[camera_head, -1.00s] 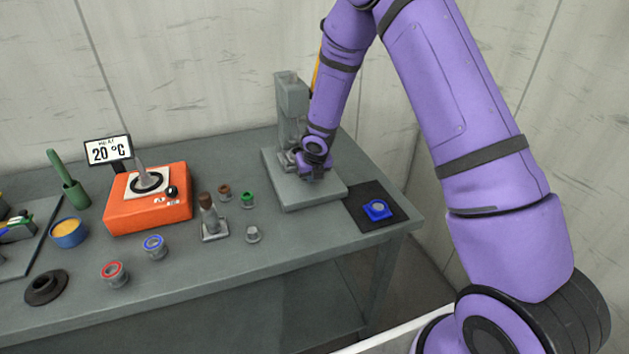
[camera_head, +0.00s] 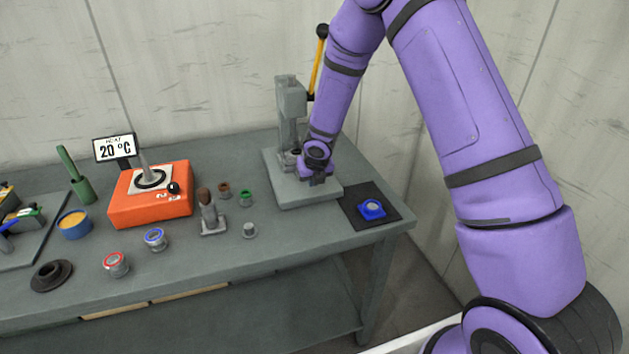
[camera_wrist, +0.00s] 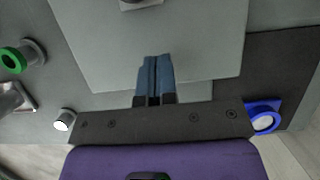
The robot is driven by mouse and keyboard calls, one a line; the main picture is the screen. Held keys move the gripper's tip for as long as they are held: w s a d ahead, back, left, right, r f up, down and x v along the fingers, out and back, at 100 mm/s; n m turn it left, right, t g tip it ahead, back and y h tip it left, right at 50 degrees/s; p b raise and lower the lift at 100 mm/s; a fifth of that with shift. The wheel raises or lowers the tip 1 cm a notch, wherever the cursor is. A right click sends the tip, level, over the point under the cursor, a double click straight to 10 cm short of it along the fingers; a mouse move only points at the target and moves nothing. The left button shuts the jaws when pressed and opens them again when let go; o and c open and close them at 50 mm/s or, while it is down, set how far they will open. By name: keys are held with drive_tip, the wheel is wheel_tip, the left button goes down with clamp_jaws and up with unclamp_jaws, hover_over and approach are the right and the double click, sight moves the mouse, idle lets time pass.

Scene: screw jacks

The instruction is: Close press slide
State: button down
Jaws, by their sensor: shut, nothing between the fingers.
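The grey press (camera_head: 290,105) stands at the back right of the table, on a flat grey base plate (camera_head: 300,195). A lever with a yellow shaft and black knob (camera_head: 318,62) rises at its right side, partly behind my arm. My gripper (camera_head: 316,172) is low at the front of the press column, over the base plate. In the wrist view my gripper's blue fingers (camera_wrist: 155,78) are together and empty above the plate (camera_wrist: 190,40). A small grey part of the press (camera_wrist: 140,3) shows at the top edge there. My wrist hides part of the press slide area.
A black mat (camera_head: 352,215) with a blue-framed piece (camera_head: 372,209) lies right of the plate. An orange heater (camera_head: 150,200), several small bushings and a small grey stand (camera_head: 211,215) are to the left. The table's front edge is near.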

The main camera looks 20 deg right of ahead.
drive_tip(key=s+d+r+m+h, duration=0.1)
drive_tip(key=s+d+r+m, duration=0.1)
drive_tip(key=s+r+m, duration=0.6)
drive_tip(key=s+d+r+m+h, duration=0.1)
drive_tip(key=s+d+r+m, duration=0.3)
drive_tip(key=r, duration=0.8)
drive_tip(key=s+d+r+m, duration=0.1)
drive_tip(key=s+r+m, duration=0.6)
drive_tip(key=r, duration=0.3)
drive_tip(key=s+r+m+y, duration=0.1)
drive_tip(key=s+r+m, duration=0.2)
drive_tip(key=s+m, duration=0.5)
drive_tip(key=s+r+m+y, duration=0.1)
drive_tip(key=s+r+m, duration=0.2)
drive_tip(key=s+m, duration=0.6)
drive_tip(key=s, duration=0.4)
drive_tip(key=shift+s+a+r+t, duration=0.2)
drive_tip(key=shift+t, duration=0.2)
